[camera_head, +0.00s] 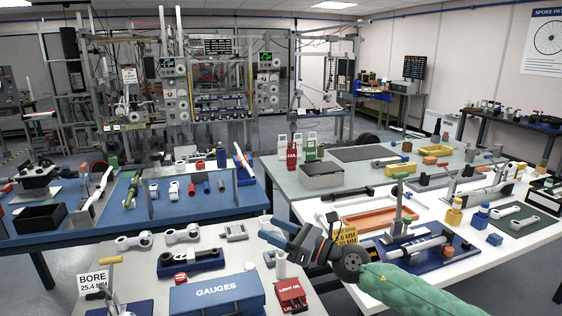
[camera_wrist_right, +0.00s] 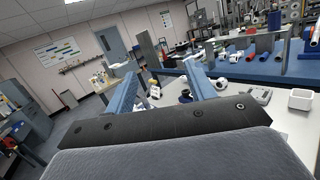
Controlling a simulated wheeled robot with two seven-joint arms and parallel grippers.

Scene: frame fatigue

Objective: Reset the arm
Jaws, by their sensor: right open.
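My right arm, in a green sleeve (camera_head: 415,291), comes in from the lower right in the head view. Its gripper (camera_head: 275,225) is held over the front white table, pointing left and away, with nothing seen between its fingers. In the right wrist view the two blue fingers of this gripper (camera_wrist_right: 162,80) stand wide apart and empty. Beyond them are the white table and small parts, apart from the fingers. The dark wrist hides part of a yellow gauge sign (camera_head: 346,237). My left arm and left gripper do not show.
Below the gripper are a blue GAUGES box (camera_head: 217,295) and a red LIGHT OIL box (camera_head: 291,295). A blue fixture (camera_head: 415,262) with an upright post stands close to my right wrist. White link parts (camera_head: 182,233) lie left. The grey floor between tables is clear.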

